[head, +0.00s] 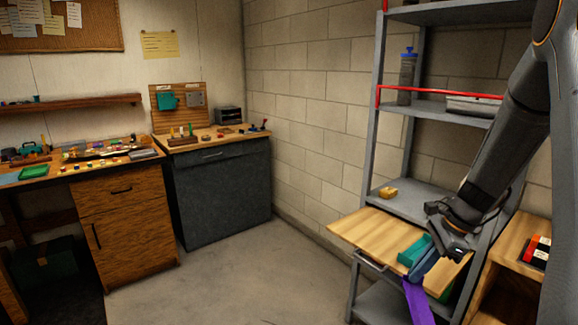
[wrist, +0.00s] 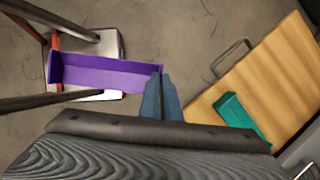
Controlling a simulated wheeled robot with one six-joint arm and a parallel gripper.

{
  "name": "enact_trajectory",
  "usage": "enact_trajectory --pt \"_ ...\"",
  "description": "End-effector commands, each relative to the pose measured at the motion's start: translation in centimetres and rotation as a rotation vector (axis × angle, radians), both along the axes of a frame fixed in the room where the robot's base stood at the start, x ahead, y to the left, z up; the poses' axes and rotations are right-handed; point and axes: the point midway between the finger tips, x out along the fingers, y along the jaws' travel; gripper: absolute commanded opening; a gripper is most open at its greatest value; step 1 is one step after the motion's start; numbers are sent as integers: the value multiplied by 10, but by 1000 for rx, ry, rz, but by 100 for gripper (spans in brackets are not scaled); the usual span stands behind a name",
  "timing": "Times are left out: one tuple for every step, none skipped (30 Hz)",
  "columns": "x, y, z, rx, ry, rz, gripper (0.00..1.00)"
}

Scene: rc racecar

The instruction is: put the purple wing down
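The purple wing (head: 417,303) hangs below my gripper (head: 422,270) in the head view, beside the front edge of a wooden pull-out board. In the wrist view the purple wing (wrist: 108,72) reaches left from the blue-grey fingertips (wrist: 160,78), with a raised end plate at its far left. The fingers are close together on the wing's right end. The wing is off the board, with floor and shelf parts seen below it. The exact grip point is partly hidden by the fingers.
A teal block (head: 413,251) lies on the wooden board (head: 375,230), which has a handle (wrist: 231,57). Grey shelving (head: 383,150) with upright posts stands around it. A wooden cabinet (head: 520,243) is at the right. Open floor (head: 240,280) lies left, before the workbenches.

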Motion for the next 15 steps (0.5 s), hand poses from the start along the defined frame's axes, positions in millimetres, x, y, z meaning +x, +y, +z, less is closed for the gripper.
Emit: enact_trajectory --pt "6 15 -8 2 3 128 0" --pt "9 23 -12 0 2 221 0" --pt "12 36 -18 1 3 353 0" --pt "14 45 -23 2 4 459 0" --pt "16 55 -27 2 4 564 0" --pt "18 66 -33 2 5 700 0" --pt "20 74 -37 1 4 800 0" --pt "21 82 -42 2 5 895 0" --pt "22 91 -47 1 4 1020 0" --pt "23 98 -50 1 4 1107 0" --pt "24 104 -54 1 4 1190 0" --pt "25 111 -58 1 4 1293 0" --pt "26 116 -61 1 3 1364 0" --pt "26 120 -64 1 4 1430 0" --pt "27 126 -67 1 3 1507 0"
